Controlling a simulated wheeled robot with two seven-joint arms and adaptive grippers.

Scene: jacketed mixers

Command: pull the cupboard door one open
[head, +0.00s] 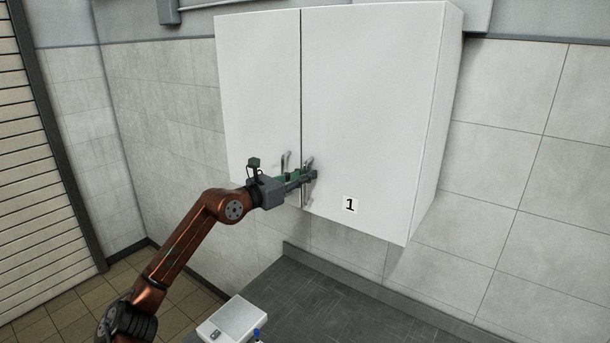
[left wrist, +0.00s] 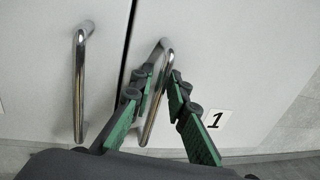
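Cupboard door one (head: 375,110) is the wide white right-hand door, marked with a "1" label (head: 350,205). It looks shut, with a narrow dark seam along its left edge. Its metal bar handle (left wrist: 162,58) is near that seam, low on the door. My left gripper (head: 311,175) is at this handle. In the left wrist view its two green-and-black fingers (left wrist: 160,74) stand on either side of the bar, with a gap showing beside the right finger. The gripper looks open around the handle. My right gripper is in neither view.
The narrower left door (head: 258,85) has its own bar handle (left wrist: 80,80), close to the left of my gripper. Below is a dark counter (head: 345,300) with a white device (head: 232,318) on it. Tiled wall (head: 510,130) lies right of the cupboard.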

